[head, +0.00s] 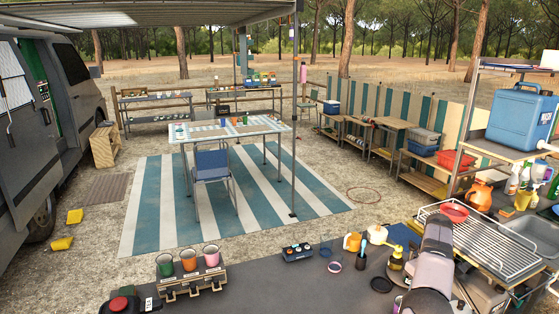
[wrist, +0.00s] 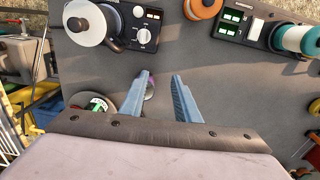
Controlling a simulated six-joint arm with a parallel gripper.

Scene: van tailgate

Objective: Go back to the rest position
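The task names no object apart from my arm. My gripper (wrist: 163,85) shows in the wrist view with two blue-grey fingers pointing down over a dark grey worktop (wrist: 225,80). The fingers are apart and nothing is held between them. A small purple-rimmed round thing (wrist: 150,90) shows below, partly hidden behind the left finger. In the head view my arm stands at the lower right above the worktop (head: 300,287); the fingertips cannot be made out there.
In the wrist view a device with a knob (wrist: 146,32), an orange round thing (wrist: 203,7) and a teal spool (wrist: 299,40) lie ahead. The worktop's middle is fairly clear.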

